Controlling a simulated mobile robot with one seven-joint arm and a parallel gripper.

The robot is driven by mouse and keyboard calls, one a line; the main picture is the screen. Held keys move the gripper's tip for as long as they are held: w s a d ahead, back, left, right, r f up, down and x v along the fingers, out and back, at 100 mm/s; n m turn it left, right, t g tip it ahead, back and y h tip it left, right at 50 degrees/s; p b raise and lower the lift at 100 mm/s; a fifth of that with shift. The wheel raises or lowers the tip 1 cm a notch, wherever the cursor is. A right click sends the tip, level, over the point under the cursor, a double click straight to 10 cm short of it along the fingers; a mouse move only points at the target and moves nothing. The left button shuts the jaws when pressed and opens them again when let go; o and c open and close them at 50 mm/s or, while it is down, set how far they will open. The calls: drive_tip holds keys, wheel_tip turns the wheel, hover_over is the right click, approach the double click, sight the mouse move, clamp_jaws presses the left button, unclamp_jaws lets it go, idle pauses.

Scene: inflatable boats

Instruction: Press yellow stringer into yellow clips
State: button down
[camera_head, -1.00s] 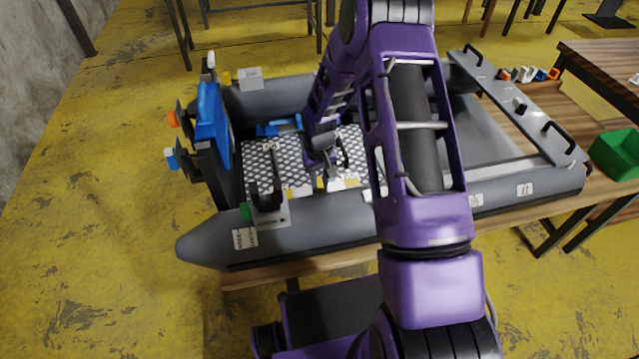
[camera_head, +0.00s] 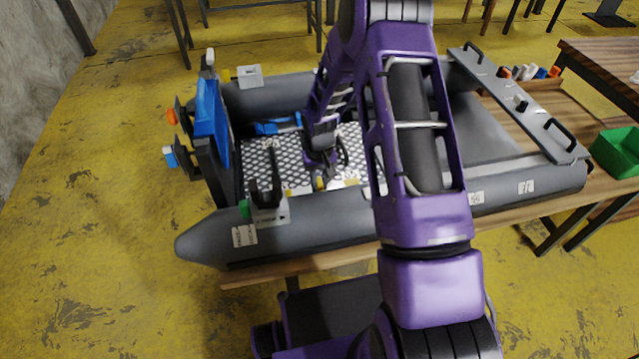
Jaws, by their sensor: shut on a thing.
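My gripper (camera_head: 322,176) is low inside the grey inflatable boat (camera_head: 330,228), over the patterned metal floor (camera_head: 292,160) near the front tube. It is small and dark here, and its fingers are partly hidden by my wrist. A small yellow piece (camera_head: 319,184) shows right at the fingertips and looks like part of the yellow stringer, which my gripper is shut on. More yellow shows at the floor's front edge, left of the gripper (camera_head: 291,191) and right of it (camera_head: 351,182); I cannot tell clips from stringer there. Whether the stringer is seated is too small to tell.
A blue transom board (camera_head: 212,115) stands at the boat's left end. A dark bracket on a pale base (camera_head: 271,212) sits on the front tube. A grey bench board (camera_head: 525,105) lies across the right end. A green bin (camera_head: 617,152) is at far right.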

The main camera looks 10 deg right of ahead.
sight(319, 182)
drive_tip(key=shift+f+b, duration=1)
drive_tip(key=shift+f, duration=0.3)
idle(0.4)
drive_tip(key=c, duration=0.7)
unclamp_jaws()
wheel_tip(319, 182, up, 18)
drive_tip(key=shift+f+p, duration=0.25)
drive_tip(key=shift+p, duration=0.9)
